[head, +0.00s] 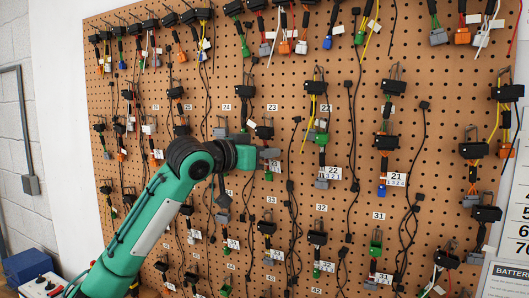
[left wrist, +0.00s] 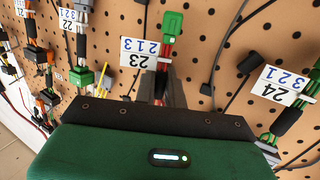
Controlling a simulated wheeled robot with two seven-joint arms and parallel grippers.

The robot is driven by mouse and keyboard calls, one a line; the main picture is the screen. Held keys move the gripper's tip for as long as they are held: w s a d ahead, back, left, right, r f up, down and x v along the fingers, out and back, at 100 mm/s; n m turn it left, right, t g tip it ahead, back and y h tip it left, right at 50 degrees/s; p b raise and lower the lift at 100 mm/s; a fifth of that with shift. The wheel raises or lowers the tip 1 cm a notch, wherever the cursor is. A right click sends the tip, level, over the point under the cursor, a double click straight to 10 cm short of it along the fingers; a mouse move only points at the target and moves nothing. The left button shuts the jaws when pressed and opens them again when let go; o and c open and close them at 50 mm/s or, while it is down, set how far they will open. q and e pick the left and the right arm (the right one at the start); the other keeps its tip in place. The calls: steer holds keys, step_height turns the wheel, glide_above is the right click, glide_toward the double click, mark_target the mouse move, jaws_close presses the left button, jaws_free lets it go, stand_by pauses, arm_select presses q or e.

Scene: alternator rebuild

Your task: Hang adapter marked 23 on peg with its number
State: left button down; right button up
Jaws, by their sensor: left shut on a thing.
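The adapter marked 23 has a black body (head: 264,132), red wires and a green plug (left wrist: 173,24) with a white tag (left wrist: 139,53). My left gripper (head: 270,153) is shut on the adapter below its body, in front of the pegboard. In the left wrist view the tag reads 23, upside down, and the dark fingers (left wrist: 160,90) close around the wires. The board's number label 23 (head: 272,107) is just above the body in the head view. I cannot tell whether the body touches its peg. My right gripper is not in view.
Adapters hang close on both sides: the one tagged 22 (head: 332,172) to the right, and one tagged 24 (left wrist: 282,85) in the left wrist view. Loose black cables (head: 298,160) hang between them. The pegboard (head: 355,60) is crowded, with narrow bare strips.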

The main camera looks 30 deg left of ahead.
arm_select(q)
steer(key=shift+w+f, duration=0.15)
steer(key=shift+f, duration=0.2)
steer(key=c, duration=1.5)
jaws_free()
steer(key=shift+o, duration=0.6)
steer(key=shift+d, duration=0.3)
steer(key=shift+a, duration=0.1)
